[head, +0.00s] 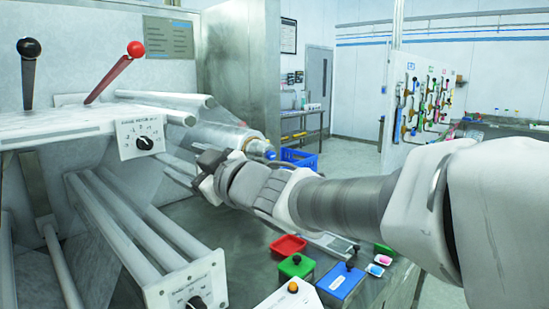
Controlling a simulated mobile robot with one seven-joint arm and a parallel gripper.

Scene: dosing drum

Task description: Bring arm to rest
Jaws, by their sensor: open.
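My arm reaches in from the right edge across the middle of the head view. My gripper (206,174) is at its far left end, dark and open. It is in front of a clear cylinder (213,138) with a metal end cap and blue tip. The gap between gripper and cylinder is hard to judge, and part of the cylinder is hidden behind the wrist. I see nothing held between the fingers.
At left is a machine with a black lever (28,70), a red lever (113,73), white rails (125,225) and a dial box (142,139). Below the arm are a red tray (288,246), a green box (296,267) and a blue box (340,281). A blue crate (299,158) stands behind.

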